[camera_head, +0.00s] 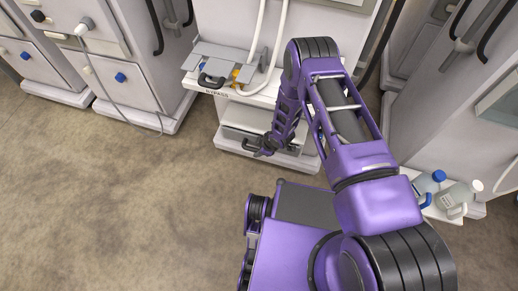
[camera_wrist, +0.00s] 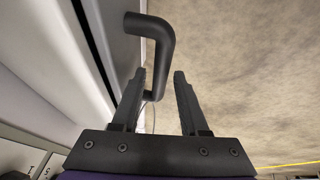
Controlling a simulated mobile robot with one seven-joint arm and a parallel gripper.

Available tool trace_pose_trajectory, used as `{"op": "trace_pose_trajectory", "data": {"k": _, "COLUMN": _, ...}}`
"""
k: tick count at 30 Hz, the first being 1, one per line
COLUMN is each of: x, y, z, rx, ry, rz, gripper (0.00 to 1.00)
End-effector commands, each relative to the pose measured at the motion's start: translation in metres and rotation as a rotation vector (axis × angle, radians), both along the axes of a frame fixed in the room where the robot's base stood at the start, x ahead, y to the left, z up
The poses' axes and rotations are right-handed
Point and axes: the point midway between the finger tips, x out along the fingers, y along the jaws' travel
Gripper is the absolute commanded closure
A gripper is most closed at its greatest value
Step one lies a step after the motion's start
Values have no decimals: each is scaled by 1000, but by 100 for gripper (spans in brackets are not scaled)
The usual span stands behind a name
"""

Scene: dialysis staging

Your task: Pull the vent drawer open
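The low drawer (camera_head: 240,133) is a grey front at the foot of the white middle machine in the head view; it looks shut, and I cannot read any label on it. Its dark handle (camera_head: 248,146) is partly hidden by my gripper (camera_head: 264,152). In the wrist view a bent black bar handle (camera_wrist: 163,40) stands out from a pale front at the left. My gripper (camera_wrist: 161,73) is open there. The lower end of the bar shows between the fingers, nearer the left one; I cannot tell whether they touch.
A shelf (camera_head: 262,98) above the drawer holds a grey tray and tubing. Bottles (camera_head: 458,195) stand on a low ledge at the right. Another cabinet (camera_head: 130,85) with blue connectors stands at the left. The brown floor (camera_head: 120,210) is clear in front and to the left.

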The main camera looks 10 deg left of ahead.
Motion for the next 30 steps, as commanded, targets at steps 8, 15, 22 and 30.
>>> {"op": "trace_pose_trajectory", "data": {"k": 8, "x": 0, "y": 0, "z": 0, "rx": 0, "ry": 0, "rz": 0, "gripper": 100}}
{"op": "trace_pose_trajectory", "data": {"k": 15, "x": 0, "y": 0, "z": 0, "rx": 0, "ry": 0, "rz": 0, "gripper": 100}}
{"op": "trace_pose_trajectory", "data": {"k": 22, "x": 0, "y": 0, "z": 0, "rx": 0, "ry": 0, "rz": 0, "gripper": 100}}
{"op": "trace_pose_trajectory", "data": {"k": 30, "x": 0, "y": 0, "z": 0, "rx": 0, "ry": 0, "rz": 0, "gripper": 100}}
